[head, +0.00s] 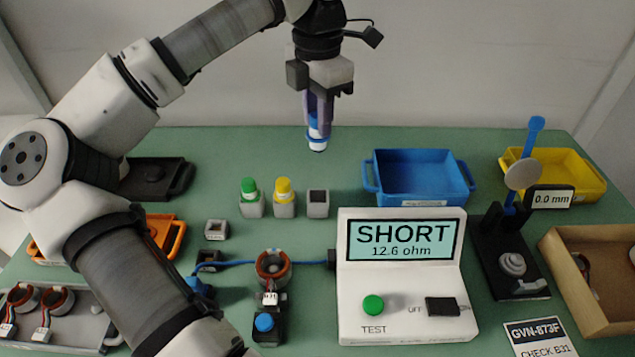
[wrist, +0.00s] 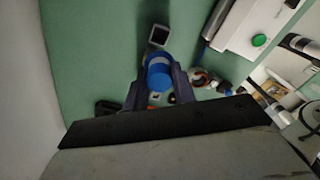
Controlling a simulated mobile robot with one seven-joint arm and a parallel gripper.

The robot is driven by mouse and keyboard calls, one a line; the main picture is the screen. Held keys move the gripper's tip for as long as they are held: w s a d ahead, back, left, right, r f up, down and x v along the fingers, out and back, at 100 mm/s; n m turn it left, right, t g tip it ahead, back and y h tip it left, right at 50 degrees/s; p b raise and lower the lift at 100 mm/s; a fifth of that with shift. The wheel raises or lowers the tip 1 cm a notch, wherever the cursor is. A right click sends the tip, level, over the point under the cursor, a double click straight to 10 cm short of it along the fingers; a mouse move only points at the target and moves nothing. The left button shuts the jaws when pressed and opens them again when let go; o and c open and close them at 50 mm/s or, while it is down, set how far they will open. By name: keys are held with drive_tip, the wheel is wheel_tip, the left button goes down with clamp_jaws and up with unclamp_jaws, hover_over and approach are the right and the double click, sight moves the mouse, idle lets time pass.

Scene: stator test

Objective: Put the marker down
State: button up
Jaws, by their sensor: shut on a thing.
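A blue marker (head: 317,133) with a white lower end hangs upright in my gripper (head: 318,110), above the back of the green table. In the wrist view the marker's blue end (wrist: 159,73) sits between the two fingers, which are shut on it. The marker appears clear of the table. A small grey holder (head: 318,206) with a dark, empty top stands below it, in line with a holder with a green marker (head: 250,192) and one with a yellow marker (head: 284,190). A holder with a dark opening (wrist: 158,36) also shows in the wrist view.
A blue bin (head: 422,203) stands right of the holders. A white tester (head: 403,240) reading SHORT 12.6 ohm stands in front, wired to a copper-wound stator (head: 273,264). A gauge stand (head: 510,265), yellow bin (head: 590,185) and cardboard box (head: 595,318) fill the right.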

wheel_tip(320, 180, down, 14)
drive_tip(key=shift+r+p, duration=0.1)
drive_tip(key=shift+p, duration=0.75)
drive_tip(key=shift+f, duration=0.2)
drive_tip(key=shift+f, duration=0.1)
drive_tip(key=shift+f+b, duration=0.35)
drive_tip(key=shift+b, duration=0.2)
drive_tip(key=o, duration=1)
